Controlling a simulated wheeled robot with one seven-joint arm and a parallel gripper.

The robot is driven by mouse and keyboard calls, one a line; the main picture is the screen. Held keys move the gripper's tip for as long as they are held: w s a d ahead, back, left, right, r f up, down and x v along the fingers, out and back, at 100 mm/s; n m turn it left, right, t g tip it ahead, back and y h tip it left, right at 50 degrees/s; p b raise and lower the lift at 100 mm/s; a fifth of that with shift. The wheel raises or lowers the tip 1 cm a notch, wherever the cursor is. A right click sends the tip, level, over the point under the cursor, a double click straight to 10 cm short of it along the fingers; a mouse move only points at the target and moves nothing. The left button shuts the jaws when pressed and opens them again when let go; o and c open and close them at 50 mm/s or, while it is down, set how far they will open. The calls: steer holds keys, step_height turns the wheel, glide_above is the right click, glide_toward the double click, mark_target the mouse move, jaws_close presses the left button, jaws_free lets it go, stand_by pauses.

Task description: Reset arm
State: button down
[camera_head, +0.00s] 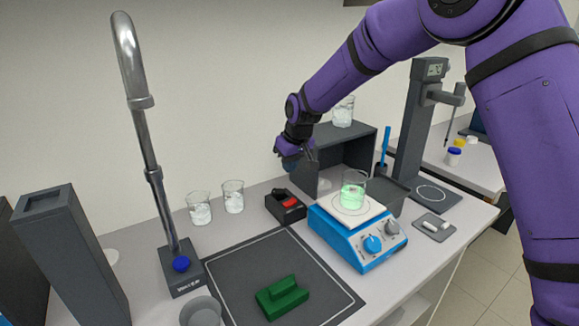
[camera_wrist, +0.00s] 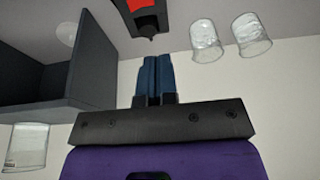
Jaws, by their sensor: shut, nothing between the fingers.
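My purple arm reaches in from the upper right in the head view. My gripper (camera_head: 291,162) is raised above the back of the bench, left of the grey shelf unit (camera_head: 366,145). In the wrist view my gripper (camera_wrist: 153,60) shows its two blue fingers together, with nothing between them. It is apart from everything around it. The wrist view looks upside down, with the bench at the top and the wall below.
A blue stirrer hotplate (camera_head: 345,240) carries a beaker of green liquid (camera_head: 353,193). A black holder with a red part (camera_head: 286,206) and two glass beakers (camera_head: 199,208) (camera_head: 233,196) stand along the back. A green block (camera_head: 281,298) lies on the dark mat (camera_head: 235,265). A tall faucet (camera_head: 150,150) rises at left.

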steer(key=s+d+r+m+t+h, duration=0.1)
steer(key=s+d+r+m, duration=0.2)
steer(key=s+d+r, duration=1.45)
steer(key=s+d+m, duration=0.1)
steer(key=s+d, duration=0.3)
steer(key=s, duration=0.4)
steer(key=s+d+r+m+t, duration=0.1)
steer(key=s+d, duration=0.4)
steer(key=s, duration=0.3)
steer(key=s+d+m+h, duration=0.1)
steer(key=s+d, duration=0.3)
steer(key=s, duration=0.4)
steer(key=shift+d+r+m+t, duration=0.2)
steer(key=shift+d+m+t, duration=0.15)
steer(key=shift+m, duration=0.25)
